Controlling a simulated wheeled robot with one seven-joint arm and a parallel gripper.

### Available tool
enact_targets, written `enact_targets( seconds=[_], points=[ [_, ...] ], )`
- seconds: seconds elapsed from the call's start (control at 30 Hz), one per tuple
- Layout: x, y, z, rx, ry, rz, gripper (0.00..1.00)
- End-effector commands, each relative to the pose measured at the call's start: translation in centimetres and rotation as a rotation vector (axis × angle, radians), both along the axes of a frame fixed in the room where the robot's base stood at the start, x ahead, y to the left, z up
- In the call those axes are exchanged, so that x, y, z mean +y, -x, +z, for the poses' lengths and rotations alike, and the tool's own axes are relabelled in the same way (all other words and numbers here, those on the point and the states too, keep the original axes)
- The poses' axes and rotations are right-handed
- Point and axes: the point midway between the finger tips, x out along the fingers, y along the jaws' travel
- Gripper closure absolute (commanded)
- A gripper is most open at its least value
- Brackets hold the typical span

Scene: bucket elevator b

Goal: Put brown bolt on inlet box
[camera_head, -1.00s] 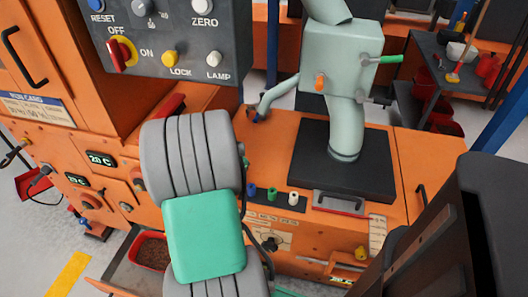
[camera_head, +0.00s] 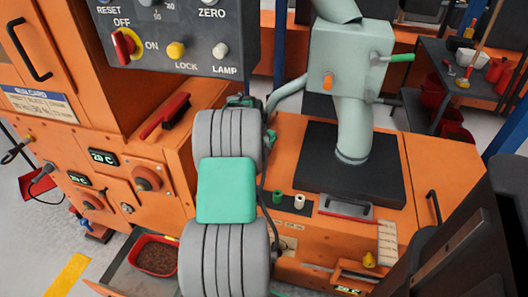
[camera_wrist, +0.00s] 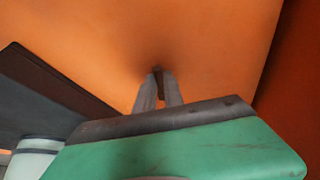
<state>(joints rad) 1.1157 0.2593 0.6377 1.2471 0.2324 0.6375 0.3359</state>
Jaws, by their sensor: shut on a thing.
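My gripper (camera_wrist: 158,82) is shut on a small brown thing, the brown bolt (camera_wrist: 158,76), of which only a little shows between the fingertips in the wrist view. An orange surface lies beyond the fingertips. In the head view my arm hides the fingertips and the bolt. A pale grey-green box (camera_head: 348,62) on a thick pipe, which I take for the inlet box, stands right of my arm. It has an orange peg (camera_head: 328,82) on its front and a green-tipped rod (camera_head: 400,58) on its right.
The pipe stands on a black plate (camera_head: 390,190). A green peg (camera_head: 278,197) and a white peg (camera_head: 299,201) stand beside my arm. A control panel (camera_head: 180,40) overhangs at upper left. A red tray (camera_head: 148,240) with brown grains sits at lower left.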

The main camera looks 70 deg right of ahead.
Motion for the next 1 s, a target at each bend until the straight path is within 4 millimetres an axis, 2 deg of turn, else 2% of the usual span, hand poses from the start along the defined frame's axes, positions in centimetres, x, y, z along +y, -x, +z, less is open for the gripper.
enact_targets(
  seconds=[0.17,0.2,0.43,0.7,0.87,1.0],
  points=[
    [0.0,0.0,-0.4,0.000,0.000,0.000,1.00],
    [0.0,0.0,-0.4,0.000,0.000,0.000,0.86],
    [0.1,0.0,-0.3,0.000,0.000,0.000,0.67],
    [0.0,0.0,-0.2,0.000,0.000,-0.001,0.66],
    [0.6,-0.1,1.9,-0.001,0.003,-0.001,0.66],
    [2.0,-0.2,5.4,-0.003,0.003,0.001,0.66]
  ],
)
